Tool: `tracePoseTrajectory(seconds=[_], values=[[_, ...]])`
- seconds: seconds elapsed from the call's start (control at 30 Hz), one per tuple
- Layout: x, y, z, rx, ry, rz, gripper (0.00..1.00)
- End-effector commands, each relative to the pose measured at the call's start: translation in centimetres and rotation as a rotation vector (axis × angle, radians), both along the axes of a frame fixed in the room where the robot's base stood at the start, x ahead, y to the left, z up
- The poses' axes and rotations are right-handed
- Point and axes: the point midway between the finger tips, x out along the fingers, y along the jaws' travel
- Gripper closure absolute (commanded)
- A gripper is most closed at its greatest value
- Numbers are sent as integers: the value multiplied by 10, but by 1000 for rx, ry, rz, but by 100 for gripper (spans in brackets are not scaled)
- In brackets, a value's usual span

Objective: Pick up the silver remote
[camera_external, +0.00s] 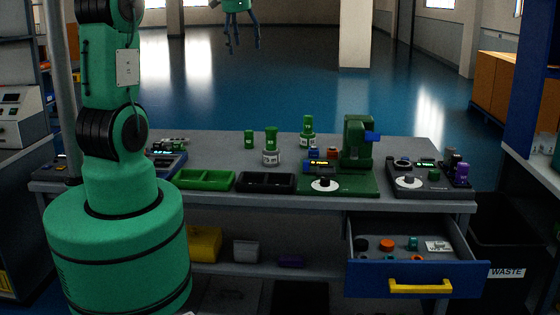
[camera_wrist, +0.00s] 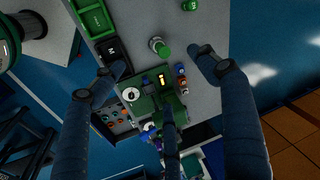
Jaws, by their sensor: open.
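I cannot pick out a silver remote for certain in either view. A small pale, flat item with dark markings (camera_external: 438,246) lies in the open drawer, too small to identify. My gripper (camera_external: 240,46) hangs high above the workbench at the top of the external view, fingers spread and pointing down. In the wrist view my gripper (camera_wrist: 165,80) shows three dark fingers wide apart, with nothing between them in its grasp. The fingers hide parts of the bench and the green test stand.
The grey workbench (camera_external: 220,147) carries a green tray (camera_external: 206,180), a black tray (camera_external: 266,182), green-topped containers (camera_external: 271,140) and a green test stand (camera_external: 358,142). The blue-fronted drawer (camera_external: 415,278) juts out at the front right. A waste bin (camera_external: 507,240) stands right of it.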

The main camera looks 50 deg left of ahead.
Motion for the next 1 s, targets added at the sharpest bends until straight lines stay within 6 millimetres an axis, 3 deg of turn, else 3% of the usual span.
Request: tracePoseTrajectory(seconds=[0.2,0.5,0.73,1.0], values=[[19,67,-26,3,45,-37,26],[31,158,-71,0,99,-94,26],[28,229,-113,-8,136,-139,26],[12,310,-171,-25,174,-194,26]])
